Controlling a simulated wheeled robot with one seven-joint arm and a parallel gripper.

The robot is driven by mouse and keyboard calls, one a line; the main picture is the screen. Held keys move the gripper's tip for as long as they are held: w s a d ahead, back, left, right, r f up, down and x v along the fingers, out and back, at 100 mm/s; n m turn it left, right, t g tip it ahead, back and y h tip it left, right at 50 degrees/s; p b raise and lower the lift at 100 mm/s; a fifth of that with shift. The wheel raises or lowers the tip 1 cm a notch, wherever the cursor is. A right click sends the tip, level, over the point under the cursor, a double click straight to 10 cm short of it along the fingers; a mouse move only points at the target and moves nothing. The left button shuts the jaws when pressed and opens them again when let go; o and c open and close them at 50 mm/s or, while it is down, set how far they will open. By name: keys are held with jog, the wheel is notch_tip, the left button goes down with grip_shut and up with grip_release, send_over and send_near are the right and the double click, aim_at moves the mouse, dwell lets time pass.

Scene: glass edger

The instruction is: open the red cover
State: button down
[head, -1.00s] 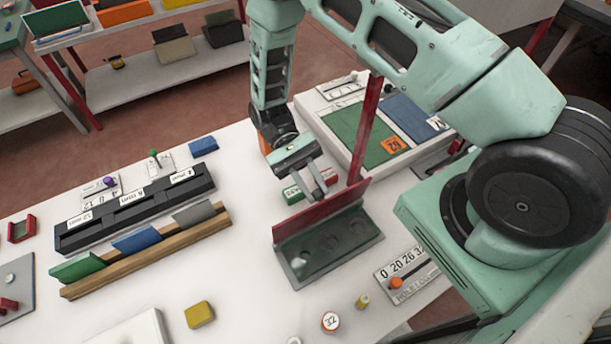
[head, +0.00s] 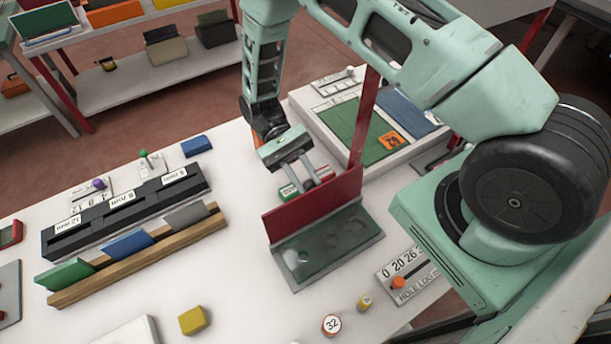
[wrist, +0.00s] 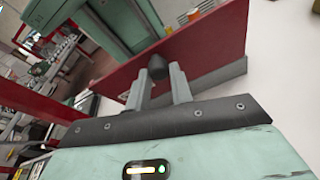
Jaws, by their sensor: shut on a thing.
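The red cover (head: 312,207) stands raised along the far edge of the shallow green tray (head: 340,244), with its inner face towards the head camera. The tray's dark round recesses are exposed. My gripper (head: 306,178) is on the far side of the cover, its fingertips partly hidden behind the cover's top edge. In the wrist view the two grey fingers (wrist: 160,78) are shut on a dark knob (wrist: 157,66) on the red cover's outer face (wrist: 195,50).
A white raised panel with green (head: 352,128) and blue plates stands behind. A red post (head: 364,115) rises close right of my gripper. A slotted black rack (head: 125,210) and wooden rack (head: 140,262) lie left.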

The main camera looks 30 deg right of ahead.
jog(key=c, duration=1.3)
grip_release()
jog(key=shift+a+f, duration=0.2)
jog(key=shift+f, duration=0.1)
jog(key=shift+o, duration=0.2)
jog(key=shift+r, duration=0.1)
jog(key=shift+w, duration=0.1)
jog(key=b+v, duration=0.4)
jog(key=v, duration=0.7)
jog(key=shift+w, duration=0.4)
jog(key=shift+r, duration=0.1)
